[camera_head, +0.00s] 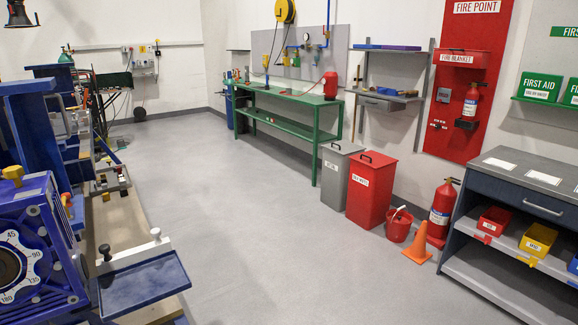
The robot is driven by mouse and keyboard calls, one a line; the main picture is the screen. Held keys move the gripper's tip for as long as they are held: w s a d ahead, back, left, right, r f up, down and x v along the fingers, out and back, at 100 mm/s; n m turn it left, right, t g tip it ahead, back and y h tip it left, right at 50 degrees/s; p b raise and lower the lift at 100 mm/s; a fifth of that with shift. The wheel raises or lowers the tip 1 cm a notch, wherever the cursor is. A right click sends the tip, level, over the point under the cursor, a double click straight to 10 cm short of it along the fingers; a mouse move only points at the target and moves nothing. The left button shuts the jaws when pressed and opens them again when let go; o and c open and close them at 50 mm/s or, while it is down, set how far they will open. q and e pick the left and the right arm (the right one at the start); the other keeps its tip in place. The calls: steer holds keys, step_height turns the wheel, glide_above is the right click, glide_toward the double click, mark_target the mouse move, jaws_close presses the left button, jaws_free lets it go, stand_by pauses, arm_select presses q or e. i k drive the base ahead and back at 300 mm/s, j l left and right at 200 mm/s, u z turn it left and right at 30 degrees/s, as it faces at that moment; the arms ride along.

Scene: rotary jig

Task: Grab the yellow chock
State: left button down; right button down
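A small yellow piece (13,173) sits on top of the blue rotary jig (35,250) at the left edge. It may be the yellow chock, but it is too small to tell for sure. The jig's face carries a dial with degree marks, cut off by the picture's edge. Neither of my grippers is in view.
A blue tray (145,286) sticks out beside the jig at the lower left. A green bench (290,97), grey bin (338,175), red bin (370,190), orange cone (418,245) and shelf unit (520,290) line the right side. The middle floor is clear.

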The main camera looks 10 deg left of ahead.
mark_target(106, 196)
steer(key=i+z, duration=0.45)
steer(key=i, duration=1.1)
steer(key=i+u, duration=0.7)
steer(key=i+l+u, duration=0.2)
steer(key=i+u, duration=0.2)
steer(key=i+j+u, duration=0.15)
steer(key=i+u, duration=0.2)
steer(key=i, duration=0.35)
steer(key=i+u, duration=0.3)
steer(key=i, duration=0.35)
steer(key=i+l+u, duration=0.2)
steer(key=i+u, duration=0.15)
steer(key=i, duration=0.35)
steer(key=i+u, duration=0.35)
steer(key=i, duration=0.15)
steer(key=i+l+u, duration=0.2)
steer(key=i+u, duration=0.2)
steer(key=i+l, duration=0.2)
steer(key=l, duration=0.2)
steer(key=i+l, duration=0.25)
steer(key=l, duration=0.15)
